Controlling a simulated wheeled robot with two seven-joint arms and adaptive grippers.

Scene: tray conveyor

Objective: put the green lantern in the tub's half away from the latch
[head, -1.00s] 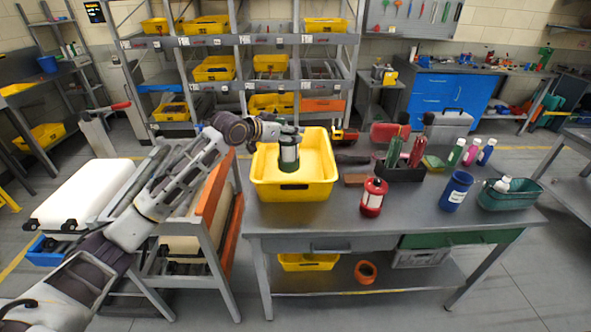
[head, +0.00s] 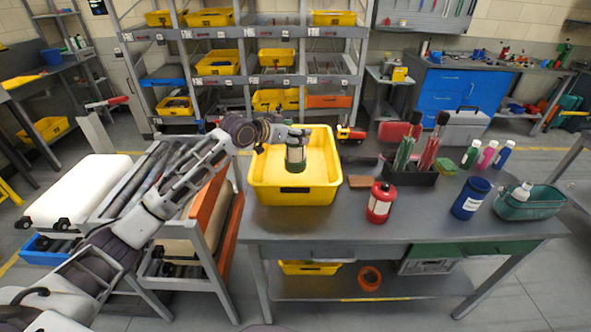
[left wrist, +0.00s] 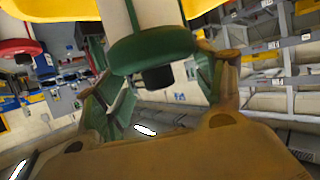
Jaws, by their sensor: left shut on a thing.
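The green lantern (head: 296,156) has a pale body and a green base, and it is upright over the yellow tub (head: 262,191). My left gripper (head: 298,135) is shut on its top end. The lantern's green end also shows close up in the left wrist view (left wrist: 150,50), between the fingers of my left gripper (left wrist: 165,85). A dark patch, apparently the latch (head: 294,190), is on the tub's near wall. In the head view the lantern's base lies over the tub's middle; I cannot tell whether it touches the floor. My right gripper is not in view.
A red lantern (head: 380,203) stands right of the tub on the grey table (head: 330,222). A brown block (head: 359,182), a dark caddy (head: 408,176), a blue cup (head: 471,198) and a green basket (head: 530,204) are further right. A toy truck (head: 350,133) is behind.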

